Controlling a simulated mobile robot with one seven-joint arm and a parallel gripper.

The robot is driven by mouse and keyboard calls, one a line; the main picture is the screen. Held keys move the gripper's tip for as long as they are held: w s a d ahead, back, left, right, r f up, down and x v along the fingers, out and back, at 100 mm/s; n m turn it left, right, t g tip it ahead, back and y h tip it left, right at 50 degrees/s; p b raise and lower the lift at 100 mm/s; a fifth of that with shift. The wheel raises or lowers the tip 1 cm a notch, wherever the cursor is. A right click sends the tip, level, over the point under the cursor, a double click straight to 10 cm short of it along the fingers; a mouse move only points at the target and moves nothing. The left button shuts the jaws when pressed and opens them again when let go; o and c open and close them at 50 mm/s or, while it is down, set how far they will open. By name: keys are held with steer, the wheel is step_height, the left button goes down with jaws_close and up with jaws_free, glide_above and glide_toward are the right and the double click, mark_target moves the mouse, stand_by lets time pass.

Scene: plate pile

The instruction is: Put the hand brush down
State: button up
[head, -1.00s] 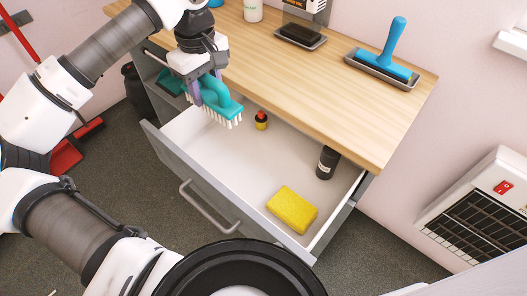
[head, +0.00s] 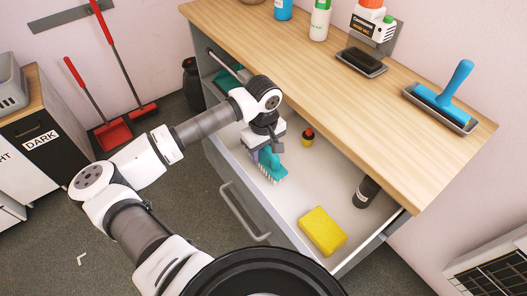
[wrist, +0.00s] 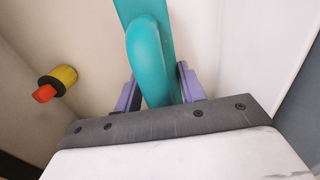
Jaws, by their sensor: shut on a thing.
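The hand brush (head: 270,166) is teal with white bristles. It is low inside the open drawer (head: 302,187), at its left end, bristles down. I cannot tell whether the bristles touch the drawer floor. My gripper (head: 260,153) is above it, shut on its handle. In the wrist view the teal handle (wrist: 148,62) stands between the two purple fingers of my gripper (wrist: 158,92). The bristles are hidden there.
The drawer also holds a small yellow-and-red bottle (head: 307,137), a dark bottle (head: 366,191) and a yellow sponge (head: 322,231). The wooden worktop (head: 320,80) overhangs behind. The drawer floor between the brush and sponge is clear.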

steer(key=shift+f, duration=0.55)
steer(key=shift+f+b, duration=0.15)
steer(key=shift+b, duration=0.15)
steer(key=o, duration=1.1)
steer(key=shift+c, duration=0.2)
steer(key=shift+r+p, duration=0.3)
steer(key=shift+p, duration=0.15)
steer(key=shift+r+b, duration=0.35)
steer(key=shift+r, duration=0.05)
step_height(320, 180, up, 10)
steer(key=shift+f+b, duration=0.15)
steer(key=shift+b, duration=0.85)
steer(key=shift+r, duration=0.65)
